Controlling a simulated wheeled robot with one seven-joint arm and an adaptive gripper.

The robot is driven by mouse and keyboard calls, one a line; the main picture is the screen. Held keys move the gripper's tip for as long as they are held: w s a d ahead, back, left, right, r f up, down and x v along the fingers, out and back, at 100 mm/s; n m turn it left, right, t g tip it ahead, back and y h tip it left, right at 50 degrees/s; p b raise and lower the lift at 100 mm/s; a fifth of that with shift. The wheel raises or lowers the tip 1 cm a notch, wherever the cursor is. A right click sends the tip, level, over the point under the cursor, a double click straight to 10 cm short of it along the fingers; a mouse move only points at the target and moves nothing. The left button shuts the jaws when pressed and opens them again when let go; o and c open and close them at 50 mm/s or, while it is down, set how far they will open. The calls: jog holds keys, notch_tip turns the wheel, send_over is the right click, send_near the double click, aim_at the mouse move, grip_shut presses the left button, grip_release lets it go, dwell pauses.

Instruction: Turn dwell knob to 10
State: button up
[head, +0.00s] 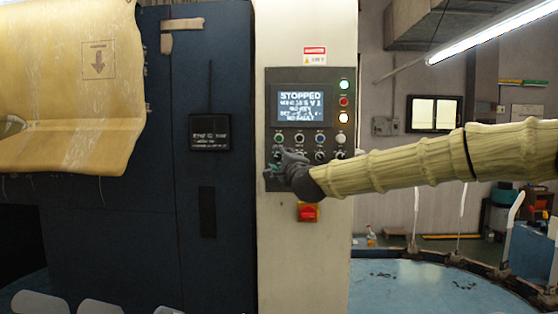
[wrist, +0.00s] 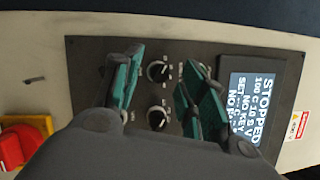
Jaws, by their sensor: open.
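The control panel (head: 312,92) is on a pale machine column, its lit screen (head: 301,105) reading STOPPED. Small knobs sit in rows below the screen; their labels are too small to read, so I cannot tell which is the dwell knob. My gripper (head: 281,164) is at the panel's lower left in the head view, hiding some knobs. In the wrist view my gripper (wrist: 162,92) is open, with teal finger pads either side of two black knobs with white pointers: one upper (wrist: 157,71), one lower (wrist: 157,117). I cannot see contact with either.
A red switch on a yellow plate (head: 308,212) is below the panel and also shows in the wrist view (wrist: 14,148). Lit buttons (head: 344,101) line the screen's right side. A dark blue cabinet (head: 212,250) stands left. A blue round table (head: 430,288) is at lower right.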

jog(key=v, duration=1.1)
jog(key=shift+w+r, duration=0.1)
